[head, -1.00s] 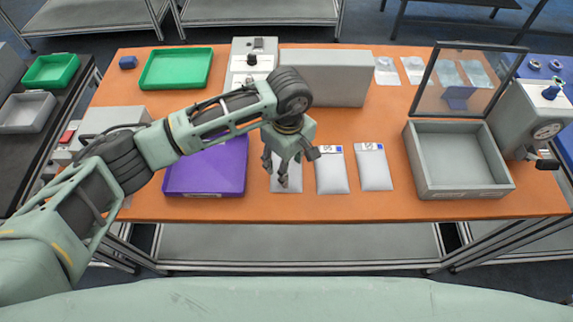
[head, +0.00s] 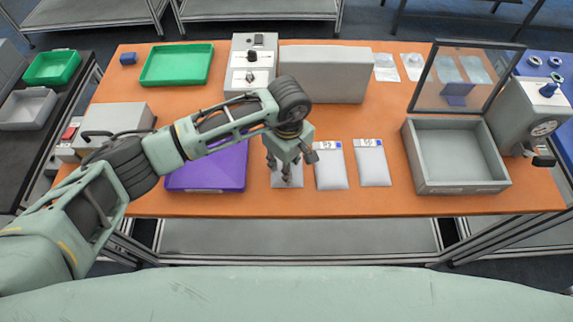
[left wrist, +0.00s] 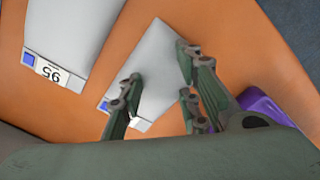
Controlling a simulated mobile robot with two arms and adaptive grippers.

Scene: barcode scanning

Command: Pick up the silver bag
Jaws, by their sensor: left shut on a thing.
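Several silver-grey flat bags with white-and-blue labels are here; three lie in a row on the orange table. The leftmost silver bag (head: 287,182) is partly hidden by my left gripper (head: 284,172). My right gripper is out of view.
A purple tray (head: 215,168) is just left of the gripper. A grey box (head: 325,75) stands behind the bags. An open grey bin (head: 460,188) and a machine (head: 530,115) are at the right. The table's front edge is close to the bags.

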